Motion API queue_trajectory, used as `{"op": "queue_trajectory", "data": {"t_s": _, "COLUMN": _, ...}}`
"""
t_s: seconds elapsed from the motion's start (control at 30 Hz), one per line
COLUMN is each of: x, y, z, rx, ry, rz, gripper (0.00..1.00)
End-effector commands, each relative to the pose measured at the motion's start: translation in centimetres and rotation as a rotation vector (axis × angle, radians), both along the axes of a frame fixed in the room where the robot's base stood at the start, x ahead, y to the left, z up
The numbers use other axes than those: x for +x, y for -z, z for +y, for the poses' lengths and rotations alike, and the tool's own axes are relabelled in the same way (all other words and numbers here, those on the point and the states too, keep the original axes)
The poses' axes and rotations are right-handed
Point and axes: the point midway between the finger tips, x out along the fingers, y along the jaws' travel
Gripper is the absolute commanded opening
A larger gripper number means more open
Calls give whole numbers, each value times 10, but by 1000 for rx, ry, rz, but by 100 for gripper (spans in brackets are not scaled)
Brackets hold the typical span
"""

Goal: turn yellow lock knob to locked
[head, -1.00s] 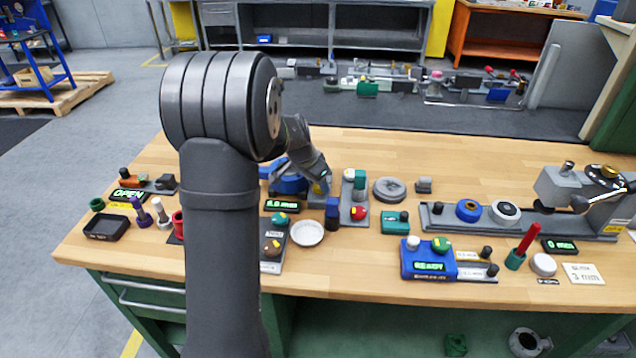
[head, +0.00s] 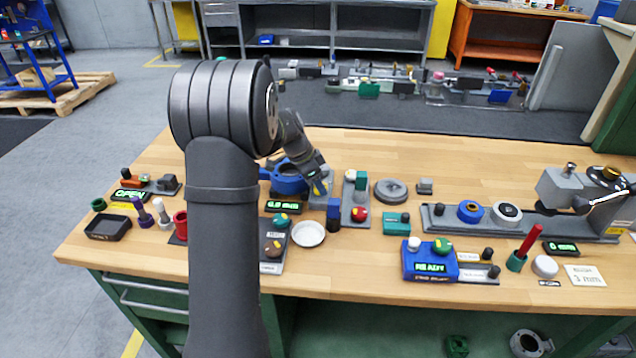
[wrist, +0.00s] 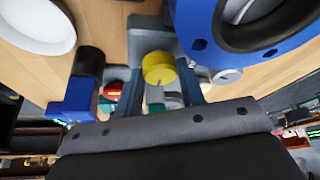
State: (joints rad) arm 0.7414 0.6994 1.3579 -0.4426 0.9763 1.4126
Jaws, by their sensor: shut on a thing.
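The yellow lock knob (wrist: 158,68) is a short round knob in the middle of the wrist view, beside a large blue ring-shaped body (wrist: 205,30). My gripper (wrist: 160,84) is shut on the knob, with one finger on either side of it. In the head view my gripper (head: 321,187) reaches down between the blue ring body (head: 288,180) and a grey plate with a red knob. The knob is mostly hidden there by the fingers and wrist. Its lock marking cannot be read.
A blue block (head: 333,213) stands close to my gripper, and it also shows in the wrist view (wrist: 76,98). A red knob (head: 359,214) and green block (head: 361,180) sit just right. A green-lit display (head: 283,207) and a white dish (head: 309,233) lie in front.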

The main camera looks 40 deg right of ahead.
Motion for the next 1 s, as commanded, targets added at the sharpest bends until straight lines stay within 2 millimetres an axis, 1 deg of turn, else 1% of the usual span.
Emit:
{"op": "queue_trajectory", "data": {"t_s": 0.23, "x": 0, "y": 1, "z": 1, "rx": 2, "ry": 1, "rz": -1, "gripper": 13}}
{"op": "queue_trajectory", "data": {"t_s": 0.27, "x": 0, "y": 1, "z": 1, "rx": 2, "ry": 1, "rz": -1, "gripper": 37}}
{"op": "queue_trajectory", "data": {"t_s": 0.3, "x": 0, "y": 1, "z": 1, "rx": 2, "ry": 1, "rz": -1, "gripper": 45}}
{"op": "queue_trajectory", "data": {"t_s": 0.37, "x": 0, "y": 1, "z": 1, "rx": 2, "ry": 0, "rz": -1, "gripper": 57}}
{"op": "queue_trajectory", "data": {"t_s": 0.63, "x": 0, "y": 0, "z": 0, "rx": 1, "ry": 0, "rz": -1, "gripper": 57}}
{"op": "queue_trajectory", "data": {"t_s": 0.77, "x": 1, "y": -7, "z": 3, "rx": 0, "ry": 0, "rz": -1, "gripper": 57}}
{"op": "queue_trajectory", "data": {"t_s": 0.87, "x": 4, "y": -21, "z": 8, "rx": -1, "ry": -2, "rz": -3, "gripper": 57}}
{"op": "queue_trajectory", "data": {"t_s": 1.0, "x": 8, "y": -50, "z": 20, "rx": -2, "ry": -2, "rz": -5, "gripper": 57}}
